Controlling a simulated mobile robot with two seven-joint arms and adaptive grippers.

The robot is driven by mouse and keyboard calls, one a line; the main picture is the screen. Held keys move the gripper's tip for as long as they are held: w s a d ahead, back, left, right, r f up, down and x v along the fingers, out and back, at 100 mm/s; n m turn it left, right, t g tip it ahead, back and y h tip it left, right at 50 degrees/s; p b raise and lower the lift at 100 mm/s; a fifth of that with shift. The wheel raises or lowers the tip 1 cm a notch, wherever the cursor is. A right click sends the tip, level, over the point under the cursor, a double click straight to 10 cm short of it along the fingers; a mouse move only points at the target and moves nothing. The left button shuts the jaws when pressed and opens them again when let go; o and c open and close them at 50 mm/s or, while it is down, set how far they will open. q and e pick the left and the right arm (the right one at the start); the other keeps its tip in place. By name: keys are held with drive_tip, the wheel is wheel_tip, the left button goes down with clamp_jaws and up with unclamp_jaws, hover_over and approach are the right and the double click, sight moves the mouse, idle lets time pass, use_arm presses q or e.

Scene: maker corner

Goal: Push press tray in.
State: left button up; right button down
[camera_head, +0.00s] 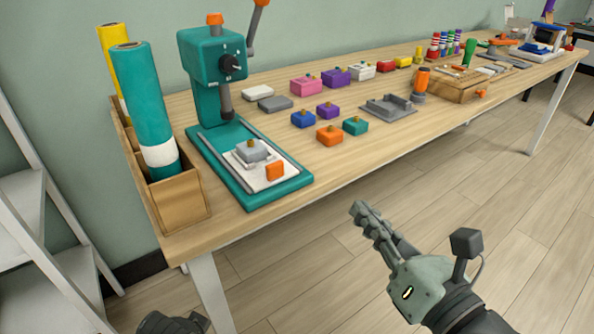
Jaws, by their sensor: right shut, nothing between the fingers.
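A teal press (212,62) with an orange-tipped lever stands at the near left of the wooden table. Its teal base (242,199) carries a white tray (254,180) with an orange handle (275,171) facing the table's front edge.
Rolls in a wooden box (180,201) stand left of the press. Several small coloured blocks, such as an orange one (329,135), and a grey fixture (388,107) lie to its right. A white shelf (30,200) stands at far left. The floor before the table is clear.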

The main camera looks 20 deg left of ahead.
drive_tip(key=s+a+r+n+g+y, duration=0.1)
drive_tip(key=s+a+n+g+y, duration=0.15)
drive_tip(key=s+n, duration=0.35)
drive_tip(key=n+p, duration=0.1)
approach(278, 170)
drive_tip(key=x, duration=0.5)
drive_tip(key=shift+w+a, duration=0.2)
drive_tip(key=shift+a, duration=0.2)
drive_tip(key=shift+w+a, duration=0.35)
drive_tip(key=shift+a, duration=0.05)
use_arm(q)
drive_tip(key=x, duration=0.2)
drive_tip(key=shift+d+f, duration=0.2)
drive_tip(key=shift+f, duration=0.2)
